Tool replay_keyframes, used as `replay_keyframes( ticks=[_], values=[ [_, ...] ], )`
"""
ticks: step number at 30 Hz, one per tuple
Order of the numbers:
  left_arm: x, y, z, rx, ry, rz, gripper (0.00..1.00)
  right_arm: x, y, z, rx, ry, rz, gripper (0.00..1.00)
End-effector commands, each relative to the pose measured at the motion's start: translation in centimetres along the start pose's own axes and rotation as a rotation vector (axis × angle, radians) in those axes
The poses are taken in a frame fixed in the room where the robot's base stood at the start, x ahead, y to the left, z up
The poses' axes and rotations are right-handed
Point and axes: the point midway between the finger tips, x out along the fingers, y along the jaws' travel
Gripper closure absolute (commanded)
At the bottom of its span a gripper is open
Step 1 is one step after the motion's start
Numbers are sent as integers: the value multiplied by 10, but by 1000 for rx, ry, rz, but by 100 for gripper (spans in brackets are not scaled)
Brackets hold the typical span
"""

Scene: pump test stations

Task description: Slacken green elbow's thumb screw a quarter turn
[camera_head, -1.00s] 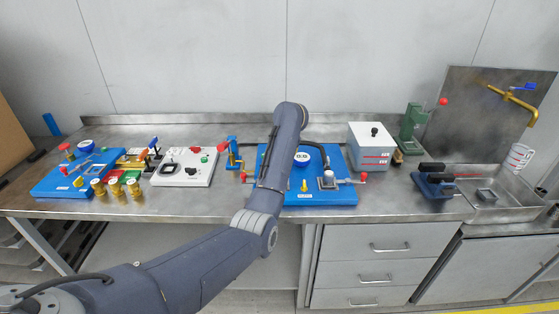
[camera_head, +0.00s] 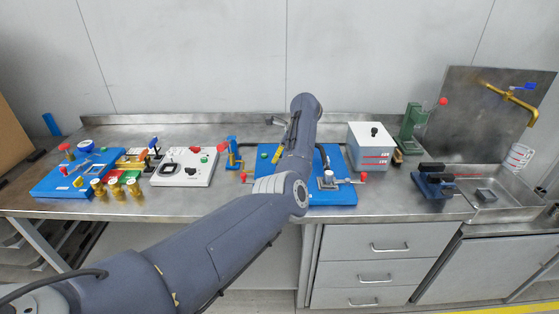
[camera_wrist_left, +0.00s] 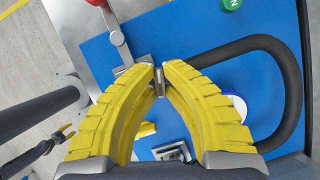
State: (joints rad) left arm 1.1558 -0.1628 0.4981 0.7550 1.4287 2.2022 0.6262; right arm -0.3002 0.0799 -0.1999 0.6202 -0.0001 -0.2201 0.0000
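My left gripper (camera_head: 277,156) shows as a small yellow part beside my arm, over the left part of the middle blue board (camera_head: 335,197). In the left wrist view its two ribbed yellow fingers (camera_wrist_left: 159,70) converge above the blue board (camera_wrist_left: 110,55).
A black hose (camera_wrist_left: 285,75) loops over the board, near a green button (camera_wrist_left: 231,4) and a red-knobbed lever (camera_wrist_left: 117,38). A grey box (camera_head: 368,148) and a green stand (camera_head: 413,122) are to the right. Brass fittings (camera_head: 116,188) stand at the left. The bench front is clear.

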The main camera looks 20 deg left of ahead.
Motion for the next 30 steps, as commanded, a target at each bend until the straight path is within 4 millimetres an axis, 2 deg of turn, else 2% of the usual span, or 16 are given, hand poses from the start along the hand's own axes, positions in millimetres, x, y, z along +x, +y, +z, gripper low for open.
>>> replay_keyframes(
  ticks=[12,30],
  values=[
    [0,0,0,-185,1,78,100,0,0,0,0,0,0,56],
    [1,0,0,-222,0,93,100,0,0,0,0,0,0,56]
  ],
)
